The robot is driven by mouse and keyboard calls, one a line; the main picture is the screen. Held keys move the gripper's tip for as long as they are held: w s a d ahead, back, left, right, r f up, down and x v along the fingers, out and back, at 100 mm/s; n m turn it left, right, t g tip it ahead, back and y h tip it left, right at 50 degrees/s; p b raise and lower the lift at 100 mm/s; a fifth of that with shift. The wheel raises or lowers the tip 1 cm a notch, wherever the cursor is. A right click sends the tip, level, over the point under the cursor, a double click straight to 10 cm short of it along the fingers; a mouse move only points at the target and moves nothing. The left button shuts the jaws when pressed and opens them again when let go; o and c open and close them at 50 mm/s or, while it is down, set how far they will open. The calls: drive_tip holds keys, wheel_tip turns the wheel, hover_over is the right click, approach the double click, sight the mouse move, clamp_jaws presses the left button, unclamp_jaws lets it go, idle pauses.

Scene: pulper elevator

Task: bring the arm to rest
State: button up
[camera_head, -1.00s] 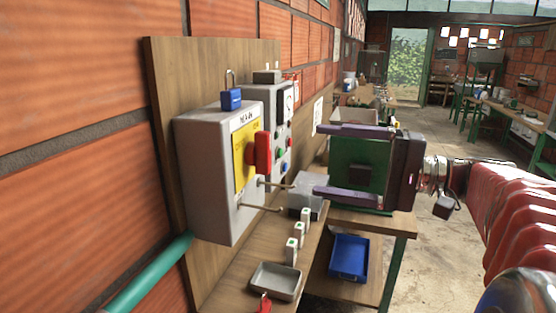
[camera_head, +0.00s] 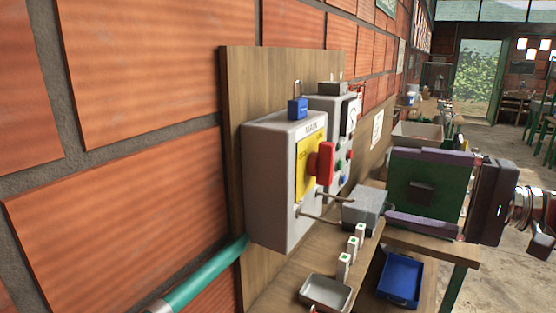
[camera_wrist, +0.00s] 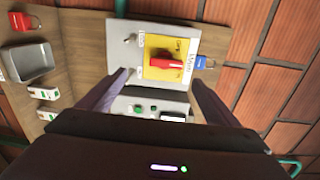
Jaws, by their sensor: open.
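My gripper (camera_head: 420,187) is open and empty, with its two purple fingers apart and pointing left toward the wall panel. A grey switch box (camera_head: 270,185) with a yellow plate and a red rotary handle (camera_head: 320,163) hangs on a wooden board, left of my fingers and apart from them. A blue padlock (camera_head: 298,107) sits on top of the box. In the wrist view my gripper (camera_wrist: 160,85) has its fingers either side of the red handle (camera_wrist: 174,64) in the picture, with nothing between them. My forearm leaves the head view at the right.
A control panel (camera_head: 338,140) with buttons and a gauge is behind the box. On the bench stand a grey block (camera_head: 366,208), small white tagged pieces (camera_head: 345,266) and a metal tray (camera_head: 325,292). A blue tray (camera_head: 401,278) lies lower. Open floor shows at the right.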

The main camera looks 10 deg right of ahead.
drive_tip(key=s+a+f+n+g+h, duration=0.1)
drive_tip(key=s+a+f+g+h, duration=0.15)
drive_tip(key=a+f, duration=0.4)
drive_tip(key=s+a+f+g+h, duration=0.1)
drive_tip(key=a+f+g+h, duration=0.15)
drive_tip(key=a+f, duration=0.4)
drive_tip(key=s+d+f+n+h, duration=0.1)
drive_tip(key=s+f+n+h, duration=0.2)
drive_tip(key=f, duration=0.3)
drive_tip(key=s+d+f+n+h, duration=0.1)
drive_tip(key=s+f+n+h, duration=0.2)
drive_tip(key=f+h, duration=0.3)
drive_tip(key=shift+s+f, duration=0.2)
drive_tip(key=shift+s, duration=0.55)
